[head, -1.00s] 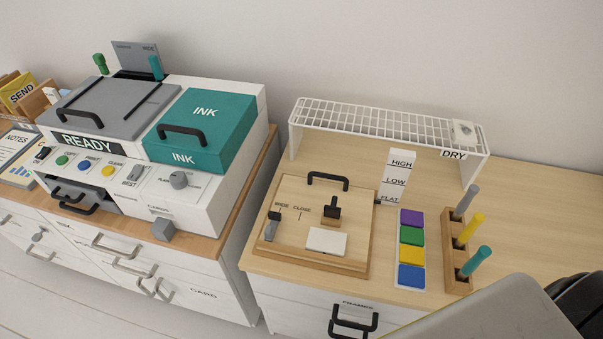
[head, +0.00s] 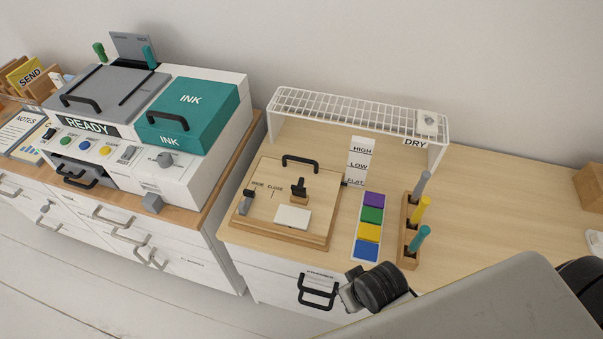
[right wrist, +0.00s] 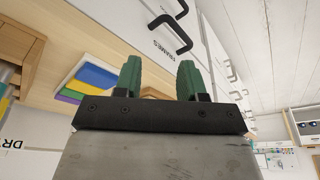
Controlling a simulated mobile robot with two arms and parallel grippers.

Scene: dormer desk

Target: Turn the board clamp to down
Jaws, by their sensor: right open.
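The wooden board (head: 268,226) lies on the desk in the head view. On it are a black upright clamp-like piece on a small wooden block (head: 299,189), a white block (head: 293,218) and a grey lever with a black top (head: 246,203) by the lettering "WIDE CLOSE". I cannot tell for sure which piece is the board clamp, and no "down" mark is legible. My right gripper (right wrist: 160,78) shows two green fingers, apart and empty, in the right wrist view. In the head view its arm is at the desk's front edge, right of the board. My left gripper is out of view.
A HIGH/LOW/FLAT sign (head: 361,160), colour pads (head: 370,228) and a pen holder (head: 408,230) stand right of the board. A white wire rack (head: 350,112) is behind. The printer with the teal INK lid (head: 195,112) is left. Desk right of the pens is mostly clear.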

